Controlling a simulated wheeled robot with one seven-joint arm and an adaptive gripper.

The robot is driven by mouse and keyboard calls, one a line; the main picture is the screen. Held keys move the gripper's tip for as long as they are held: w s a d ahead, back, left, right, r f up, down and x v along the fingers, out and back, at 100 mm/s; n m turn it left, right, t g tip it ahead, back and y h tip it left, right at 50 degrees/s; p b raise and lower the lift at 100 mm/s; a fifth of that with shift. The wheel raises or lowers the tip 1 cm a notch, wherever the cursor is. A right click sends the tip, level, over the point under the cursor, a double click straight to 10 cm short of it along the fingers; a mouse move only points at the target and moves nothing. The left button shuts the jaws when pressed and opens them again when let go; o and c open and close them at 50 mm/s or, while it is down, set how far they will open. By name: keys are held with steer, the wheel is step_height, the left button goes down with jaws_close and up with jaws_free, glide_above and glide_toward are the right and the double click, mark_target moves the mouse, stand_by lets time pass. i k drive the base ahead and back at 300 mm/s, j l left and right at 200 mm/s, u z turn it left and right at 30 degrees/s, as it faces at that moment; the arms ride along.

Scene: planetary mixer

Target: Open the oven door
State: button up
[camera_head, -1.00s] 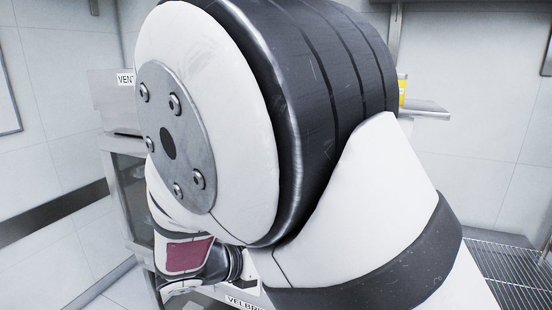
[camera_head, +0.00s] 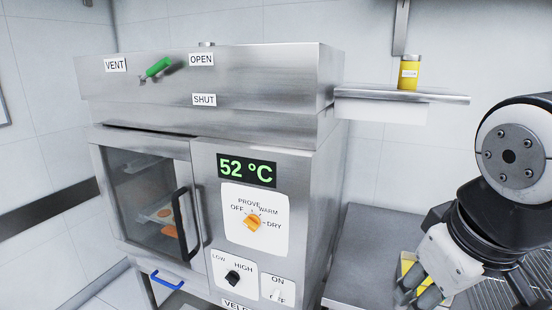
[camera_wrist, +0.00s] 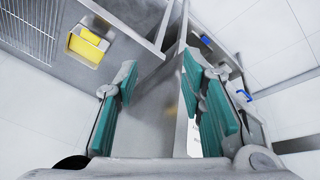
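The oven is a steel cabinet (camera_head: 190,90) in the head view, with a glass-fronted door (camera_head: 140,190) at its left. The door looks shut; a slight gap cannot be ruled out. A dark vertical handle (camera_head: 180,225) stands at the door's right edge. My gripper (camera_head: 415,285) hangs at lower right in the head view, well right of the oven and apart from the handle. In the wrist view my gripper (camera_wrist: 160,72) has its two teal-padded fingers spread, with nothing held between them. A steel panel edge shows beyond the fingers.
The control panel has an orange dial (camera_head: 252,222), a black knob (camera_head: 233,277) and a 52 °C display (camera_head: 247,170). A green vent lever (camera_head: 158,67) is above. A yellow jar (camera_head: 409,73) stands on a shelf.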

mark_target(192, 267)
steer(key=i+u, duration=0.1)
steer(key=u, duration=0.6)
steer(key=i+u, duration=0.15)
steer(key=u, duration=0.2)
